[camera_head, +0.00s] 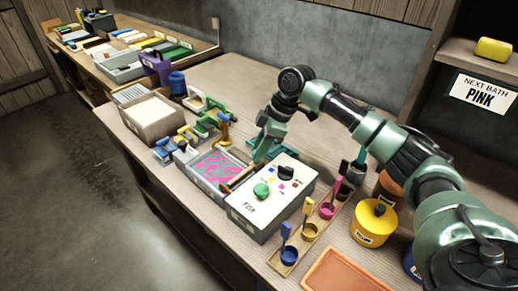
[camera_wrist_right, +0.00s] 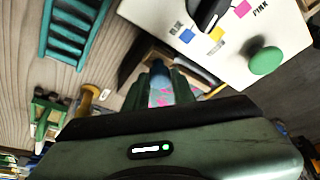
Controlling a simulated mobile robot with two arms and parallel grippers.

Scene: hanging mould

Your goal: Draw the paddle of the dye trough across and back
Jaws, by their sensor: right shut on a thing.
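The dye trough (camera_head: 193,172) is a shallow grey tray with pink, marbled liquid, left of the white control box. Its paddle, a brown wooden bar (camera_head: 238,179), lies at the trough's right end, beside the box. My right gripper (camera_head: 259,157) reaches down at this end of the trough. In the right wrist view, its fingers (camera_wrist_right: 163,88) are closed around a small blue upright piece (camera_wrist_right: 159,74), which looks like the paddle's grip, with pink dye showing below. The fingers partly hide the paddle. My left gripper is not in view.
The white box (camera_head: 262,221) with a green knob (camera_head: 261,190) and black dial stands close to the right. A wooden rack (camera_head: 290,262) of coloured ladles and a yellow pot (camera_head: 374,222) stand farther right. Several coloured-handled tools (camera_head: 207,115) stand behind the trough.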

